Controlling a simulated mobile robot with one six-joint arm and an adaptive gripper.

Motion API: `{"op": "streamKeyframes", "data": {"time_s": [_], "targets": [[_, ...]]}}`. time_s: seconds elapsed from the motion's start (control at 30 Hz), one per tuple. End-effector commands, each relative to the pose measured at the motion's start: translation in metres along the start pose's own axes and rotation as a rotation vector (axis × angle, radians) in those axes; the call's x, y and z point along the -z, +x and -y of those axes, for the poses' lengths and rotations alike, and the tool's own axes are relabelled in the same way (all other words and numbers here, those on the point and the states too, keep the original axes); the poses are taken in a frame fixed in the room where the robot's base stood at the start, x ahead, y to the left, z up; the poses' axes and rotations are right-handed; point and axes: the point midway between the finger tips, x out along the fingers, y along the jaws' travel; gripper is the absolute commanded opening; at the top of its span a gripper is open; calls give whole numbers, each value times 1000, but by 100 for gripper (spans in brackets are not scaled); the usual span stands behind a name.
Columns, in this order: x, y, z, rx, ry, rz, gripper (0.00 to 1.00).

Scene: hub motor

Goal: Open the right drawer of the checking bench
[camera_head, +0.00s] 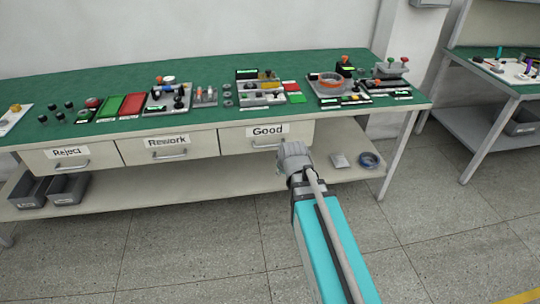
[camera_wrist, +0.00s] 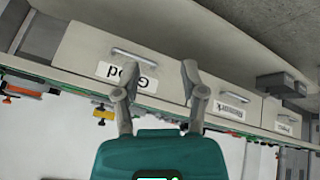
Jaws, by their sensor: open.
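The right drawer (camera_head: 236,142), labelled "Good", sits under the green top of the checking bench (camera_head: 210,62). It looks shut. Its front and bar handle (camera_wrist: 132,54) show upside down in the wrist view. My gripper (camera_head: 291,148) is at the right part of this drawer front, to the right of the handle in the head view. In the wrist view the two fingers of my gripper (camera_wrist: 160,66) are spread apart with nothing between them. The handle lies left of the midline between them, apart from both fingers. The exact distance to the drawer front cannot be told.
The "Rework" drawer (camera_head: 190,153) and "Reject" drawer (camera_head: 95,163) are to the left and look shut. Grey bins (camera_head: 70,190) and a blue coil (camera_head: 369,160) lie on the lower shelf. Parts and trays stand on the top. The floor (camera_head: 180,255) in front is clear.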

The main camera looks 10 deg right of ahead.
Motion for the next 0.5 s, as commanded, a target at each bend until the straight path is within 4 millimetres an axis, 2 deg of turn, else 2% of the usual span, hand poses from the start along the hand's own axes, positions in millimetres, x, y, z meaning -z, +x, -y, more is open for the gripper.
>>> {"op": "streamKeyframes", "data": {"time_s": [0.03,0.5], "targets": [[-2,17,1,-14,-24,-24,54],[17,88,-10,-185,-270,-249,54]]}}
